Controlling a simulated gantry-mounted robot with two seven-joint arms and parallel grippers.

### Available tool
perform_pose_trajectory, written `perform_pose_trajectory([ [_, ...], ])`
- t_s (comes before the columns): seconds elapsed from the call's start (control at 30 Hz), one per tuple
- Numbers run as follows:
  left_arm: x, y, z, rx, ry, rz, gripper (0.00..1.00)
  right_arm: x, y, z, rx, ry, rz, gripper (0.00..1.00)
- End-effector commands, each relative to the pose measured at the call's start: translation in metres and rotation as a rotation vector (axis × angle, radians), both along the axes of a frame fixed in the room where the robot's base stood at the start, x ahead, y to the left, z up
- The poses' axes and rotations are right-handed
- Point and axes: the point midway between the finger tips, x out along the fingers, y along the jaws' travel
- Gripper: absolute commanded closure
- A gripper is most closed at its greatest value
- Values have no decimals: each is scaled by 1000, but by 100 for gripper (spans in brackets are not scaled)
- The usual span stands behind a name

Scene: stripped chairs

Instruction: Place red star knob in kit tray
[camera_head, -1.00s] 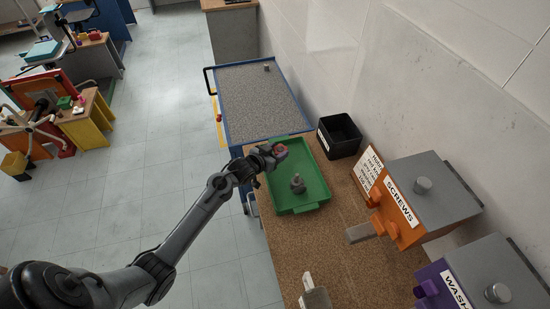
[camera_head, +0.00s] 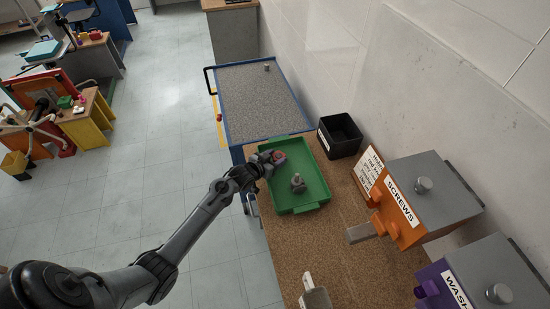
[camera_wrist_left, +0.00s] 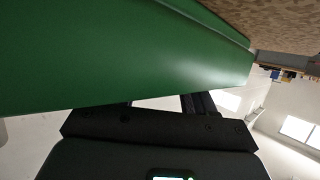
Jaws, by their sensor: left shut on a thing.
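The green kit tray (camera_head: 316,181) lies on the brown bench top, with a grey knobbed part (camera_head: 298,184) standing in it. My left gripper (camera_head: 274,159) is at the tray's far left part, shut on the red star knob (camera_head: 280,157). The knob shows just past the fingertips, over the tray; whether it touches the tray floor I cannot tell. In the left wrist view the tray's green surface (camera_wrist_left: 120,50) fills the upper left, close to the gripper, and the knob is hidden. My right gripper is not in view.
A black bin (camera_head: 341,137) stands behind the tray at the wall. An orange SCREWS dispenser (camera_head: 400,215) and a purple dispenser (camera_head: 435,288) stand to the right. A grey piece (camera_head: 316,298) lies at the front. A blue-edged cart (camera_head: 255,100) stands beyond the bench.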

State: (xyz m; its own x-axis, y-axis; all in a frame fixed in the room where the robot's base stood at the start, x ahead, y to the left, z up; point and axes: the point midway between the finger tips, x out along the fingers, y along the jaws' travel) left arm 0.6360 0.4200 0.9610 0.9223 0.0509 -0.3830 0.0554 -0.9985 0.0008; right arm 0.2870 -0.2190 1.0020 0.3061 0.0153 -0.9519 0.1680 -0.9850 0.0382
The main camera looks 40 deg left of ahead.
Motion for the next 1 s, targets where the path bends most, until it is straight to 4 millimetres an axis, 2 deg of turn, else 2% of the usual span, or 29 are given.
perform_pose_trajectory([
  [0.03,0,0,-1,0,0,0,43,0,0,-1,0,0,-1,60],
  [0.2,0,0,-1,0,0,0,20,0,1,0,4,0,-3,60],
  [0.57,0,0,5,1,-1,0,20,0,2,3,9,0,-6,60],
  [0.77,-20,-1,11,1,0,0,20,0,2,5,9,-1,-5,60],
  [1.0,-61,-4,28,0,2,-1,20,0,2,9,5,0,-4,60],
])
